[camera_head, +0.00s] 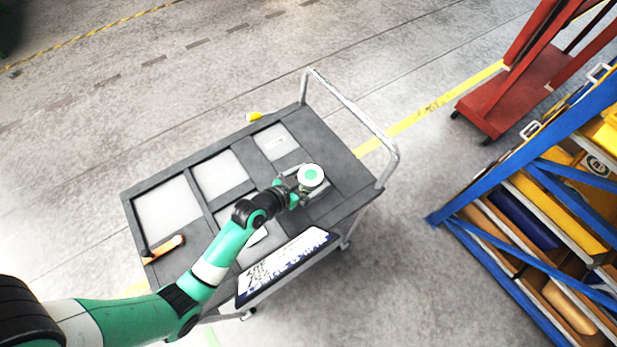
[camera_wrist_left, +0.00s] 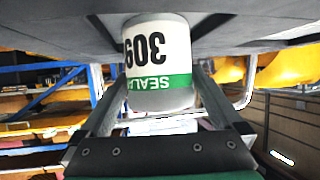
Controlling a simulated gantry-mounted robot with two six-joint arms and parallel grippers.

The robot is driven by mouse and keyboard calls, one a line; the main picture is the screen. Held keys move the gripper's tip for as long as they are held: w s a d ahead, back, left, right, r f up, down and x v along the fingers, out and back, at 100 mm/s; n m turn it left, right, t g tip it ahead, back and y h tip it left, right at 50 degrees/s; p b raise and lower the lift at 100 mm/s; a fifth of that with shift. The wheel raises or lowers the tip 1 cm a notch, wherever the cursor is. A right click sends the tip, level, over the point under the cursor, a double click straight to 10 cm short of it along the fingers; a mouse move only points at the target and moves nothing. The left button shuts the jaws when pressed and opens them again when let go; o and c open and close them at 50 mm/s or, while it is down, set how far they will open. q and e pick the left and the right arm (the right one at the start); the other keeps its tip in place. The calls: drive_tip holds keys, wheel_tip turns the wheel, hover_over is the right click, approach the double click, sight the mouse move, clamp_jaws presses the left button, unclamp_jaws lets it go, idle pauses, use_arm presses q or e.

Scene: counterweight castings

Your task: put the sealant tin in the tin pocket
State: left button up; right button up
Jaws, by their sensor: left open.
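The sealant tin (camera_head: 311,175) is white with a green disc on top and stands at the right part of the dark grey cart top. In the left wrist view the tin (camera_wrist_left: 158,60) shows "309" and a green "SEALANT" band, upside down. My left gripper (camera_head: 297,185) is open, with one finger on each side of the tin; I cannot tell whether either finger touches it. The cart top has several light grey recessed pockets, such as the large one (camera_head: 167,212). I cannot tell which is the tin pocket; my left arm covers part of the cart.
An orange-handled tool (camera_head: 164,249) lies at the cart's left end. A small yellow object (camera_head: 254,117) is at the far edge. A printed panel (camera_head: 285,266) sits along the near side. The cart's handle (camera_head: 362,115), a blue rack (camera_head: 500,160) and a red frame (camera_head: 515,90) stand to the right.

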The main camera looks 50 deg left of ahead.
use_arm(q)
drive_tip(key=shift+s+r, duration=0.1)
drive_tip(key=shift+r, duration=0.2)
drive_tip(key=p+v, duration=0.2)
drive_tip(key=v, duration=0.9)
drive_tip(key=shift+s, duration=0.35)
drive_tip(key=shift+d, duration=0.1)
drive_tip(key=w+d+r+m+t, duration=0.1)
drive_tip(key=w+r+t, duration=0.35)
drive_tip(key=r, duration=0.85)
drive_tip(key=w+d+r+m+t, duration=0.1)
drive_tip(key=w+r+t, duration=0.1)
drive_tip(key=w+r, duration=0.85)
drive_tip(key=s+d+r+t+h, duration=0.1)
drive_tip(key=s+d+r+t, duration=0.1)
drive_tip(key=r, duration=1)
drive_tip(key=s+d+r+t+h, duration=0.1)
drive_tip(key=s+d+r+t, duration=0.2)
drive_tip(key=r, duration=0.9)
drive_tip(key=s+d+r+t, duration=0.3)
drive_tip(key=s+r, duration=0.2)
drive_tip(key=r, duration=0.8)
drive_tip(key=shift+s+h, duration=0.35)
drive_tip(key=shift+h, duration=0.05)
drive_tip(key=shift+p, duration=0.3)
